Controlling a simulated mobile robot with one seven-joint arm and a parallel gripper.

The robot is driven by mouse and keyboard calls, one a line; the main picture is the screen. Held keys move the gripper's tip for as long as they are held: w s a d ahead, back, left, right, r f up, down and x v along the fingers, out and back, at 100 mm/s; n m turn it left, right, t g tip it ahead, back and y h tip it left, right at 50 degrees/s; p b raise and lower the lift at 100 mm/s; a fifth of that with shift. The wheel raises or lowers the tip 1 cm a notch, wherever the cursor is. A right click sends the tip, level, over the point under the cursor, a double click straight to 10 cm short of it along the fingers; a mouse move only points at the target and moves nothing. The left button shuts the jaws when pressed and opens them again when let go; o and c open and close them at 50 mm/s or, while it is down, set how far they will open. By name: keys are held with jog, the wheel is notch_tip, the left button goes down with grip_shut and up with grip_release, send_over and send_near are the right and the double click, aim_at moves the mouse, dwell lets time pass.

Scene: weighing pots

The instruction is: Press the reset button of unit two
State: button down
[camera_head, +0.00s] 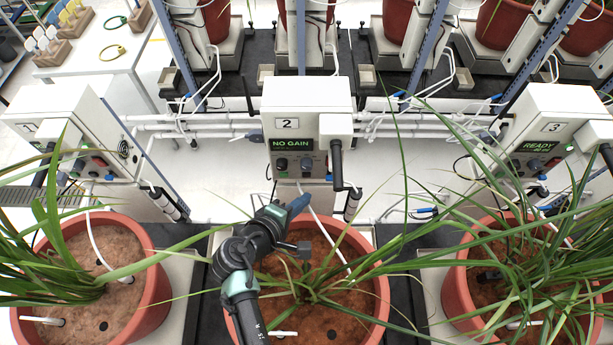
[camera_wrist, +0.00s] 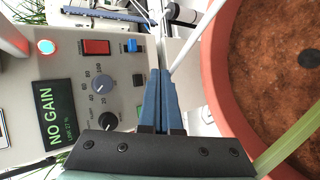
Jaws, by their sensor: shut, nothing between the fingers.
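Unit two (camera_head: 306,98) is a white box marked 2 at the middle of the head view. Its green screen (camera_wrist: 59,115) reads NO GAIN in the wrist view. Its panel there has a lit round button (camera_wrist: 46,48), a red rectangular switch (camera_wrist: 96,47), a small blue button (camera_wrist: 132,45), and two knobs, one grey (camera_wrist: 103,83) and one black (camera_wrist: 107,121). I cannot read which control is marked reset. My gripper (camera_head: 305,197) is shut and empty below the panel. In the wrist view its blue fingertips (camera_wrist: 158,72) are right of the blue button, seemingly apart from it.
A terracotta pot (camera_head: 375,272) with long leaves stands below my gripper. Unit one (camera_head: 82,115) and unit three (camera_head: 557,110), which reads READY, stand either side. A black handle (camera_head: 337,160) hangs at unit two's right. Leaves cross the space nearby.

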aim_at(312, 177)
jog(key=shift+w+b, duration=0.35)
jog(key=shift+w, duration=1.1)
dwell(1.0)
jog(key=shift+w, duration=0.4)
jog(key=shift+w+b, duration=0.35)
dwell(0.5)
jog(key=shift+s+p, duration=0.45)
jog(key=shift+s, duration=0.35)
jog(key=s+p, duration=0.1)
jog(key=s, duration=0.2)
jog(key=shift+s+r+p, duration=0.1)
jog(key=shift+s+p, duration=0.1)
jog(key=shift+p, duration=0.2)
jog(key=shift+s, duration=0.8)
